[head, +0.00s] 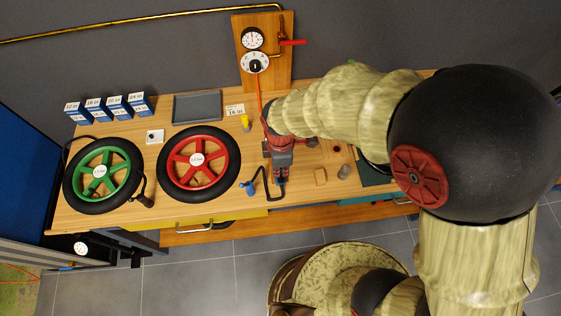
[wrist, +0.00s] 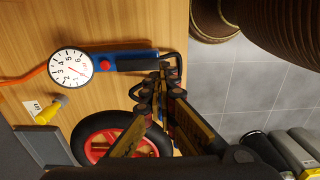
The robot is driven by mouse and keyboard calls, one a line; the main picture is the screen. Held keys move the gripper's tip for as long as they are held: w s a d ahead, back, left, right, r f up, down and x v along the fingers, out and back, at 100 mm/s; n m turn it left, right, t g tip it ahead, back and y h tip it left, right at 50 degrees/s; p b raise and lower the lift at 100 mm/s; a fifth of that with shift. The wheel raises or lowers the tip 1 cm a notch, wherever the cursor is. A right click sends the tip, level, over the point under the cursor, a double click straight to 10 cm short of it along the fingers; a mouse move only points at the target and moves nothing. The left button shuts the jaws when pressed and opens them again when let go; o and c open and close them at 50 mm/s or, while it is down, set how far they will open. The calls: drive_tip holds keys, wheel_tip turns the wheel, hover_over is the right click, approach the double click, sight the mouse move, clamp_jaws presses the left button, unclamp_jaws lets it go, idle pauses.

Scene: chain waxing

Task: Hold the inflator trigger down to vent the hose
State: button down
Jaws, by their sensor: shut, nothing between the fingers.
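The inflator shows in the wrist view as a blue body (wrist: 138,60) with a red button and a round white dial gauge (wrist: 72,67) at its left end. A black looped lever or hose end (wrist: 178,60) is at its right end; I cannot tell which. My gripper (wrist: 167,76) is shut, its fingertips at that right end. Whether they touch or press a trigger is unclear. In the head view my gripper (head: 281,178) points down over the bench and hides most of the inflator. A black hose with a blue chuck (head: 251,188) lies left of it.
A red-rimmed wheel (head: 222,144) and a green-rimmed wheel (head: 125,160) lie left on the bench. An orange hose (head: 259,98) runs down from the wall regulator (head: 255,63). Small blocks lie at right.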

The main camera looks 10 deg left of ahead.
sight(281, 181)
drive_tip(key=shift+f, duration=2.35)
drive_tip(key=shift+s+f+b, duration=0.2)
drive_tip(key=shift+f+b, duration=0.3)
drive_tip(key=shift+f, duration=0.3)
idle(4.8)
